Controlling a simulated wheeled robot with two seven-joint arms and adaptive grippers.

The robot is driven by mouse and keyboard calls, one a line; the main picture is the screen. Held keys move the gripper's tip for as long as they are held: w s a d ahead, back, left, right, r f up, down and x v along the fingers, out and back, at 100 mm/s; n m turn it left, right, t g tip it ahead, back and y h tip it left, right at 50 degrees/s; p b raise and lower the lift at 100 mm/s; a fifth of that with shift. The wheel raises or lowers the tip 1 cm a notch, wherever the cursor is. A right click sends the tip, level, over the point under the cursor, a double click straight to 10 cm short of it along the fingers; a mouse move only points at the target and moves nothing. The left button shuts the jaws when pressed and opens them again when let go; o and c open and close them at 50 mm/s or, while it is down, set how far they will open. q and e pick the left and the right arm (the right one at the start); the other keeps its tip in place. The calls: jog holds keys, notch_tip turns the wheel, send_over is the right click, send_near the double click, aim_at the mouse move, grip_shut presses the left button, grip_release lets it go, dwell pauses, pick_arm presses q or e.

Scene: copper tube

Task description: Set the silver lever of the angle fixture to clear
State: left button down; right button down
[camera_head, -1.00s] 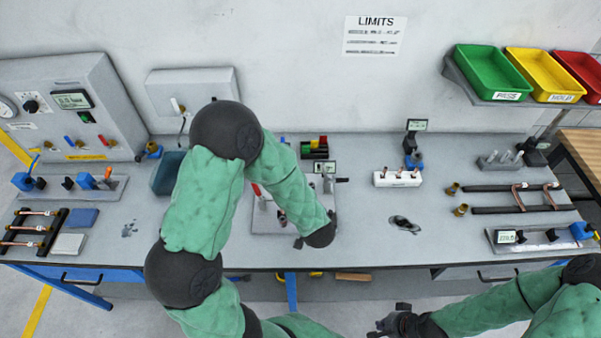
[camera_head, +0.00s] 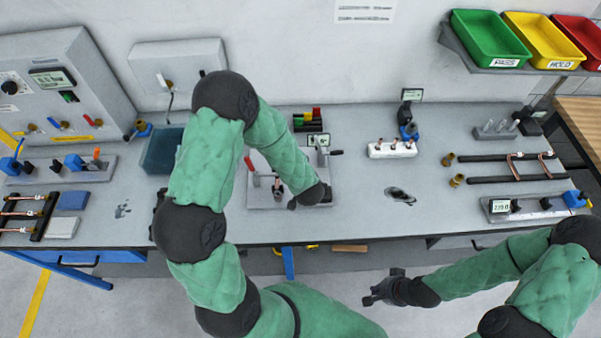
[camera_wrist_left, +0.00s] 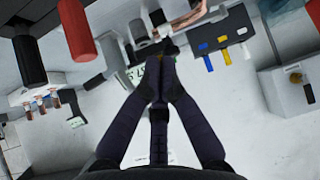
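The angle fixture is a grey plate (camera_head: 262,200) in the middle of the bench, with a red-handled lever (camera_head: 248,164), a small display (camera_head: 322,141) and a dark handle (camera_head: 336,152). My left forearm hangs over it and covers part of it. In the left wrist view my left gripper (camera_wrist_left: 163,62) has its dark fingers drawn together, tips close to a silver and copper-coloured part (camera_wrist_left: 155,32). Contact cannot be told. A red handle (camera_wrist_left: 76,32) is at upper left. I cannot single out the silver lever with certainty. My right gripper (camera_head: 381,285) is open and empty, in front of the bench.
A blue-grey bin (camera_head: 163,152) is left of my left arm. Black rails with copper tube (camera_head: 515,168) are further right.

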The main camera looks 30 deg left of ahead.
pick_arm(q)
jog(key=x, duration=0.3)
jog(key=r+x, duration=0.1)
jog(key=x, duration=0.1)
jog(key=shift+w+a+f, duration=0.2)
jog(key=shift+w+a, duration=0.2)
jog(key=shift+w, duration=0.1)
jog(key=shift+w+a+f, duration=0.15)
jog(key=shift+w+a, duration=0.4)
jog(key=shift+w, duration=0.1)
jog(key=shift+w, duration=0.1)
jog(key=shift+w+n+y+p, duration=0.3)
jog(key=shift+w+n+p, duration=0.1)
jog(key=shift+w+p, duration=0.15)
jog(key=w, duration=0.1)
jog(key=w+p, duration=0.1)
jog(key=shift+w+a+n+g, duration=0.3)
jog(key=shift+n+g, duration=0.1)
jog(key=shift+w+a, duration=0.15)
jog(key=shift+w, duration=0.2)
